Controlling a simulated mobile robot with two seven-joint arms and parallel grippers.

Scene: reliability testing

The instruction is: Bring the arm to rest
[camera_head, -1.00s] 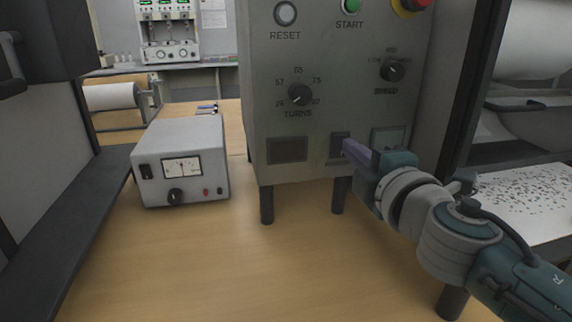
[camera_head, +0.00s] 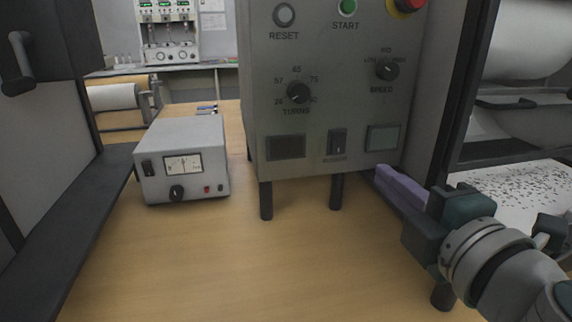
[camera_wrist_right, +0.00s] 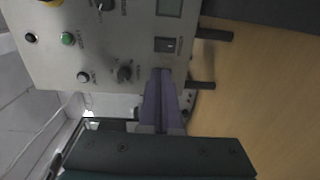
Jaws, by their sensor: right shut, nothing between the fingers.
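My right gripper (camera_head: 402,188) is at the right of the head view, its purple fingers shut with nothing between them. It is in front of and below the lower right corner of the grey control box (camera_head: 330,110), apart from the box as far as I can tell. In the right wrist view the shut fingers (camera_wrist_right: 158,95) point toward the box's panel, near its black rocker switch (camera_wrist_right: 166,45). The switch also shows in the head view (camera_head: 337,142), uncovered. My left gripper is not in view.
A grey meter box (camera_head: 183,160) stands on the wooden table (camera_head: 200,260) at left. The control box stands on dark legs (camera_head: 265,200). A dark frame post (camera_head: 455,110) and a speckled white sheet (camera_head: 520,200) are at right. The front middle of the table is clear.

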